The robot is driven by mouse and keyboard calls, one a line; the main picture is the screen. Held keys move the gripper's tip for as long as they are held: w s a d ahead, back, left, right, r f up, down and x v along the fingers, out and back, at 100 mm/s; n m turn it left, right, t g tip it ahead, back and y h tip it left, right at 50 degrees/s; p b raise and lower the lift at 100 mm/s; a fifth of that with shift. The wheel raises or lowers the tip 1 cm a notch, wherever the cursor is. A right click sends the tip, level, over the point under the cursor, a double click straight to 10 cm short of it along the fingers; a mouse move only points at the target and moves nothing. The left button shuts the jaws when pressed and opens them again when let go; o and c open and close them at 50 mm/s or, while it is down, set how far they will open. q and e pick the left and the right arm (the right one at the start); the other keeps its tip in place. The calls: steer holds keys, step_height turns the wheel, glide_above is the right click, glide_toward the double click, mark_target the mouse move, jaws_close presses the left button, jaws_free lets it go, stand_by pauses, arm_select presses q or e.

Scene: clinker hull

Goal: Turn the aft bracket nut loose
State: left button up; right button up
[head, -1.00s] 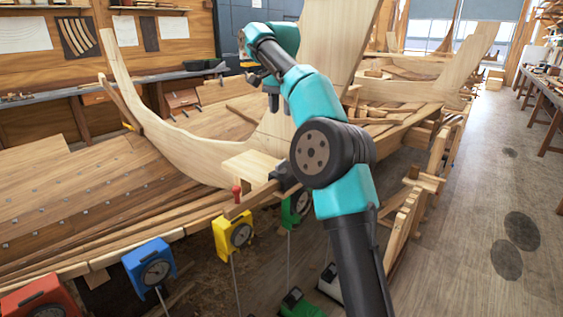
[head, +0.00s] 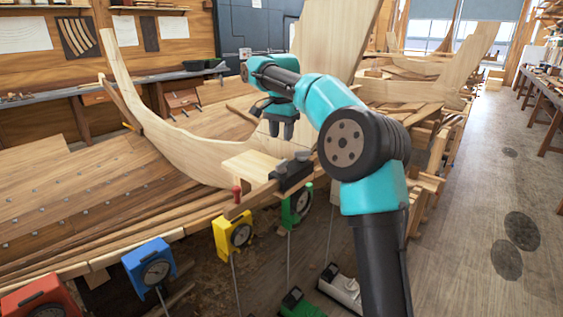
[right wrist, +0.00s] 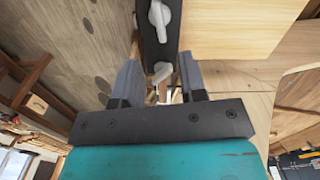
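A black bracket (head: 293,173) sits on the wooden rail by the pale block at the hull's edge. It carries two grey wing nuts; one (head: 281,167) shows at its left end, the other (head: 304,156) at its right end. In the right wrist view the bracket (right wrist: 148,52) runs down from the top edge, with one nut (right wrist: 159,16) beyond the fingers and another (right wrist: 161,73) between the fingertips in the picture. I cannot tell which nut is the aft one. My right gripper (head: 281,132) is open and empty, apart from the bracket. My left gripper is not in view.
A pale curved timber (head: 180,150) rises behind the bracket. Red, blue (head: 150,266), yellow (head: 233,234) and green (head: 297,205) dial gauges hang along the hull's near edge.

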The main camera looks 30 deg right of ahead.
mark_target(282, 167)
step_height(282, 167, down, 10)
steer(key=shift+r, duration=0.15)
stand_by(0.3)
jaws_close()
